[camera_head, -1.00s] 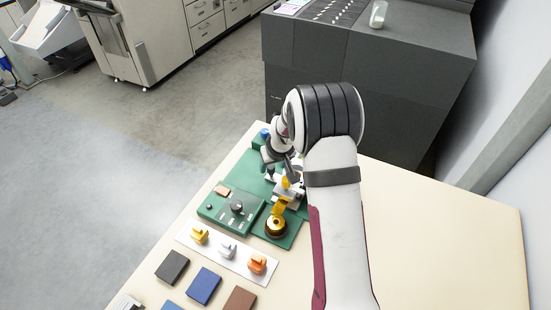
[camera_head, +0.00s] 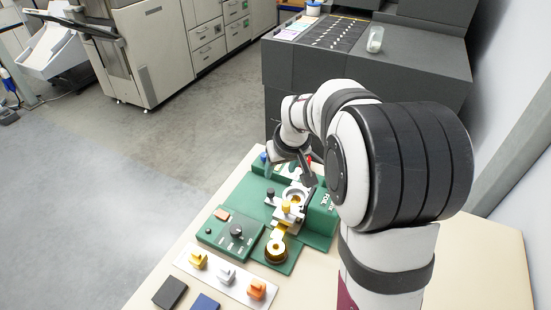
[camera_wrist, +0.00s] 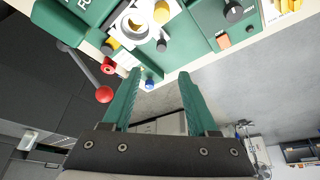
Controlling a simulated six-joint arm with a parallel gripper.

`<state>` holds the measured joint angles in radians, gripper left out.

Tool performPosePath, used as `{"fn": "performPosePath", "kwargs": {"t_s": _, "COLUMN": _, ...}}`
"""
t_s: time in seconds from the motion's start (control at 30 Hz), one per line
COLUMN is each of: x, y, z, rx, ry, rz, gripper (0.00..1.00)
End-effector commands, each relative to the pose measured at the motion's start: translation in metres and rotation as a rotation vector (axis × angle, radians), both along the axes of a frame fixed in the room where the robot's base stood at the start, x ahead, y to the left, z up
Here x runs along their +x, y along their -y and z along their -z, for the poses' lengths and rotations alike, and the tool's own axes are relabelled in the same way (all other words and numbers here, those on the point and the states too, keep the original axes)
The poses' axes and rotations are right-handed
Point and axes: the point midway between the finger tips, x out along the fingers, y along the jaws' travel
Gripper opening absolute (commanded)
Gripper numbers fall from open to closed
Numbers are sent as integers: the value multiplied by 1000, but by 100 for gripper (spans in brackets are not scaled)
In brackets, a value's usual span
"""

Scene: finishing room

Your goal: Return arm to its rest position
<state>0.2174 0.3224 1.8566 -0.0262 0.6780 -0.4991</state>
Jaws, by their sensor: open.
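My gripper (camera_wrist: 158,88) shows in the wrist view as two green fingers held well apart, with nothing between them. In the head view my gripper is small and partly hidden by my arm, above the far end of the green foil machine (camera_head: 318,205). The machine stands on the cream table (camera_head: 160,288). A red ball-ended lever (camera_wrist: 104,94) of the machine shows left of the fingers in the wrist view. A blue knob (camera_wrist: 150,84) appears beyond the fingertips. I cannot see any contact between the fingers and these parts.
A green control box (camera_head: 230,235) with a black dial stands at the machine's left. A white strip (camera_head: 225,276) holds yellow, silver and orange pieces. Black and blue blocks lie in front. A dark grey cabinet (camera_head: 300,68) stands behind the table. Open floor lies left.

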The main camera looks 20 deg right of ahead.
Motion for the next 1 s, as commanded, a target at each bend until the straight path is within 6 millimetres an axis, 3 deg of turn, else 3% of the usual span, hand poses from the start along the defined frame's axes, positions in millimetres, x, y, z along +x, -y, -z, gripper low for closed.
{"fn": "performPosePath", "kwargs": {"t_s": 0.13, "x": -2, "y": -2, "z": -1, "rx": 3, "ry": -2, "rz": 2, "gripper": 59}}
{"fn": "performPosePath", "kwargs": {"t_s": 0.17, "x": -8, "y": -5, "z": -4, "rx": 10, "ry": -9, "rz": 8, "gripper": 59}}
{"fn": "performPosePath", "kwargs": {"t_s": 0.23, "x": -36, "y": -22, "z": -16, "rx": 47, "ry": -44, "rz": 42, "gripper": 59}}
{"fn": "performPosePath", "kwargs": {"t_s": 0.27, "x": -57, "y": -33, "z": -22, "rx": 69, "ry": -70, "rz": 66, "gripper": 59}}
{"fn": "performPosePath", "kwargs": {"t_s": 0.37, "x": -141, "y": -69, "z": -38, "rx": 149, "ry": -184, "rz": 174, "gripper": 59}}
{"fn": "performPosePath", "kwargs": {"t_s": 0.4, "x": -176, "y": -81, "z": -40, "rx": 174, "ry": -232, "rz": 220, "gripper": 59}}
{"fn": "performPosePath", "kwargs": {"t_s": 0.5, "x": -250, "y": -101, "z": -37, "rx": 218, "ry": -337, "rz": 330, "gripper": 59}}
{"fn": "performPosePath", "kwargs": {"t_s": 0.6, "x": -298, "y": -111, "z": -31, "rx": 238, "ry": -408, "rz": 407, "gripper": 59}}
{"fn": "performPosePath", "kwargs": {"t_s": 0.73, "x": -320, "y": -115, "z": -26, "rx": 244, "ry": -444, "rz": 448, "gripper": 59}}
{"fn": "performPosePath", "kwargs": {"t_s": 1.0, "x": -320, "y": -115, "z": -27, "rx": 244, "ry": -444, "rz": 448, "gripper": 59}}
